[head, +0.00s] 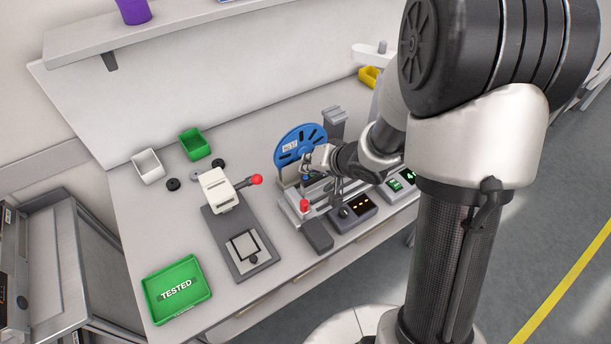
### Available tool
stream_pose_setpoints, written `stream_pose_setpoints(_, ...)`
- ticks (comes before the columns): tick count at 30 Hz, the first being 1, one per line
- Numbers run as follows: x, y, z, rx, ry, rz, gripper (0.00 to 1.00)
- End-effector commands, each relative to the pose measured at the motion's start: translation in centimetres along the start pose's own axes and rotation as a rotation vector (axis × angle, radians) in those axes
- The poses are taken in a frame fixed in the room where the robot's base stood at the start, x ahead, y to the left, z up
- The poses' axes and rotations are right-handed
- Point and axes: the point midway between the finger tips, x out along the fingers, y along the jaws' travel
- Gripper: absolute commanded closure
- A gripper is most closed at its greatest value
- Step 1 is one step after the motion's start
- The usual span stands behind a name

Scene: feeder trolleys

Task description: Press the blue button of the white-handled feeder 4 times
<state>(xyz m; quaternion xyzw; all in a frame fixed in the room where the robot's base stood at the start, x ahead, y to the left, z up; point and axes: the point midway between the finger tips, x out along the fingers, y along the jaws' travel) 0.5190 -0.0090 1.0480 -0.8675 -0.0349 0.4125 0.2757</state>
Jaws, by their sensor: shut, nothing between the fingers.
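A feeder with a blue reel (300,146) stands on the bench right of centre in the head view. A small blue spot (307,178), possibly a blue button, shows low beside the fingers; it is too small to be sure. I cannot make out a white handle on this feeder. My gripper (309,172) is shut and empty, just in front of the reel's lower part and close above the feeder. Whether it touches anything I cannot tell.
A red knob (305,205) and a dark display box (354,210) are in front of the feeder. A box with green displays (401,182) is to the right. A white press with a red-ball lever (217,192) and a green TESTED tray (178,314) stand left.

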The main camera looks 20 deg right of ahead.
Motion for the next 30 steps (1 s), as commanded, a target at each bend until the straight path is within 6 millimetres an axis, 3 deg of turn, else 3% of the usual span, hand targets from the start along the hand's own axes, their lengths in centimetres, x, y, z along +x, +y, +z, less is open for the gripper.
stream_pose_setpoints(30, 0.90, 0.66, 0.67, 0.001, 0.000, 0.000, 1.00)
